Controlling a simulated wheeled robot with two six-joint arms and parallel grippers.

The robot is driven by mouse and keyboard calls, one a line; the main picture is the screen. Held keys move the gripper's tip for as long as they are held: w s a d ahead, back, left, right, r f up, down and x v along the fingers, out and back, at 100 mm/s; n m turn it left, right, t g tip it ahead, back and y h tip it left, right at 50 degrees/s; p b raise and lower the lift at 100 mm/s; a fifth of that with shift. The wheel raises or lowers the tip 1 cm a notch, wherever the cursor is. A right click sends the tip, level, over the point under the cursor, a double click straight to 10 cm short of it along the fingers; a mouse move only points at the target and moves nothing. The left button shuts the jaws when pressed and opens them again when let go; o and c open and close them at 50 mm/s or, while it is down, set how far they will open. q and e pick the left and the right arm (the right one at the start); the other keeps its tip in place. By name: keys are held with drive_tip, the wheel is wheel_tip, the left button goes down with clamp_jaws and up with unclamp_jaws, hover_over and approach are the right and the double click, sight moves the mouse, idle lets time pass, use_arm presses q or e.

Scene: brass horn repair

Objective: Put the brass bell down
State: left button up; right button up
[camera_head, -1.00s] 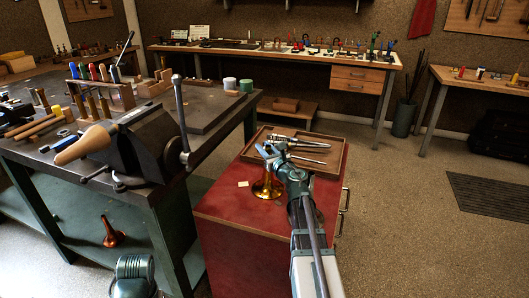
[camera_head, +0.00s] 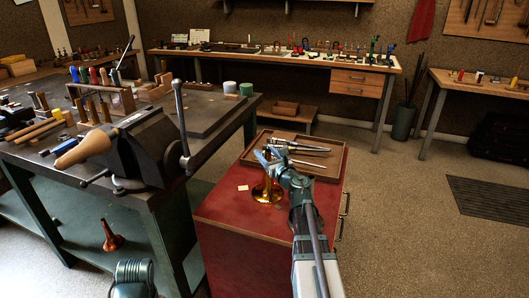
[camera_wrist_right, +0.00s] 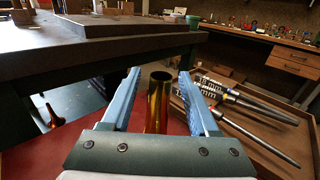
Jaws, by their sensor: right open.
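The brass bell (camera_head: 266,191) stands upright, flared end down, on the red cabinet top (camera_head: 230,218), left of the wooden tray. My right gripper (camera_head: 265,156) is open at the bell's narrow upper end. In the right wrist view the bell's tube (camera_wrist_right: 157,105) rises between the two blue fingers (camera_wrist_right: 159,76), with a gap visible on each side. The bell's lower part is hidden there by the gripper body. My left gripper is not in view.
A wooden tray (camera_head: 333,172) with several metal tools lies just behind and right of the bell. The dark bench with a vise (camera_head: 150,150) stands to the left. A copper-coloured flared piece (camera_head: 112,238) sits on its lower shelf. The cabinet's front left top is mostly clear.

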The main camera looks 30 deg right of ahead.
drive_tip(key=s, duration=0.6)
drive_tip(key=shift+a, duration=0.25)
